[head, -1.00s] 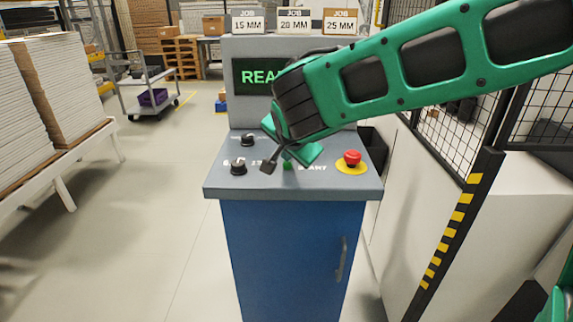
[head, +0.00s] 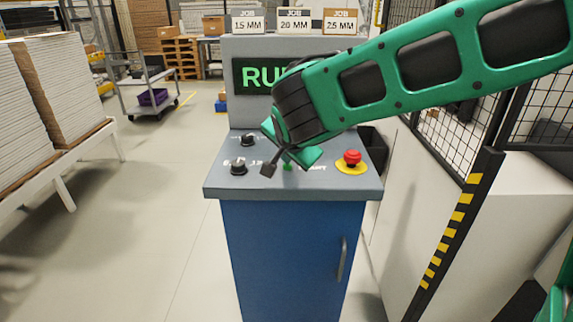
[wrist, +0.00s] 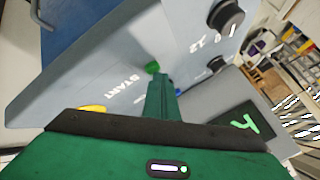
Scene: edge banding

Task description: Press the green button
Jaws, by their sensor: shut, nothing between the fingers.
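The green button (head: 287,167) sits on the sloped grey panel (head: 215,180) beside the START label, partly hidden by my gripper in the head view. In the wrist view the green button (wrist: 152,67) shows just past the tip of my gripper (wrist: 160,78). My gripper (head: 286,160) is shut and empty, its tip at or very close to the button; I cannot tell whether they touch. The screen (head: 252,77) behind shows green letters beginning "RU", the rest hidden by my arm.
A red emergency button (head: 352,158) on a yellow base is right of the green one. Two black knobs, a front one (head: 239,167) and a rear one (head: 248,140), are to the left. A mesh fence (head: 465,125) stands at right.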

